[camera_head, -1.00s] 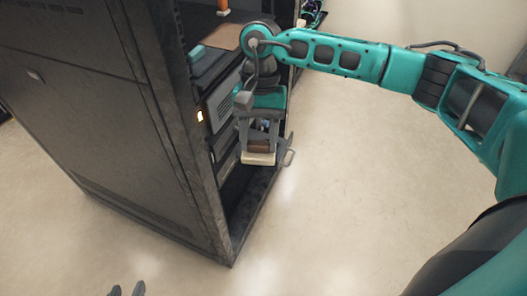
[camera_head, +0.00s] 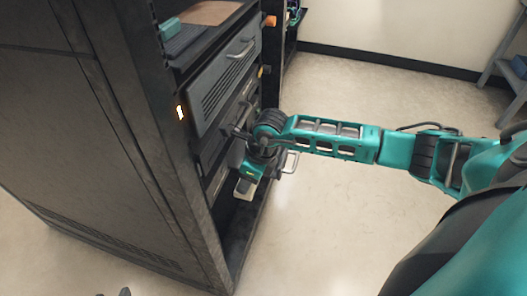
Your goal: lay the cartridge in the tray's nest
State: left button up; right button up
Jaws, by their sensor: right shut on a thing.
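My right gripper (camera_head: 248,178) is at the open front of the dark rack, low down, pointing downward. It is shut on a pale block (camera_head: 244,189), which seems to be the cartridge; the fingers and wrist hide most of it. A grey handle (camera_head: 291,162) sticks out just right of the gripper, perhaps that of the tray; the nest cannot be seen. Only a small dark tip of my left gripper (camera_head: 125,292) shows at the bottom edge, too little to tell its state.
The rack (camera_head: 95,150) fills the left, with a small orange light on its front post. Above my wrist is a grey unit with a handle (camera_head: 226,75). A brown board and a teal item (camera_head: 170,28) lie on a shelf above. Open floor (camera_head: 350,215) lies to the right.

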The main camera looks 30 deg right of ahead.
jog(key=w+d+f+b, duration=0.1)
jog(key=w+d+b, duration=0.1)
jog(key=w+d, duration=0.1)
jog(key=w+d+f+b, duration=0.1)
jog(key=w+d+b, duration=0.1)
jog(key=w+d, duration=0.2)
jog(key=w+d+b, duration=0.2)
jog(key=w+d, duration=0.2)
jog(key=d, duration=0.2)
jog(key=shift+f, duration=0.4)
jog(key=shift+w+f, duration=0.1)
jog(key=shift+f, duration=0.3)
pick_arm(q)
jog(key=f, duration=0.1)
jog(key=d+f, duration=0.1)
jog(key=f, duration=0.1)
jog(key=shift+w+d+f+h, duration=0.1)
jog(key=shift+w+d+h, duration=0.1)
jog(key=shift+d+h, duration=0.15)
pick_arm(e)
jog(key=shift+r, duration=0.1)
jog(key=shift+f, duration=0.6)
jog(key=o, duration=1.2)
pick_arm(q)
jog(key=shift+f, duration=0.25)
pick_arm(e)
jog(key=shift+o, duration=0.2)
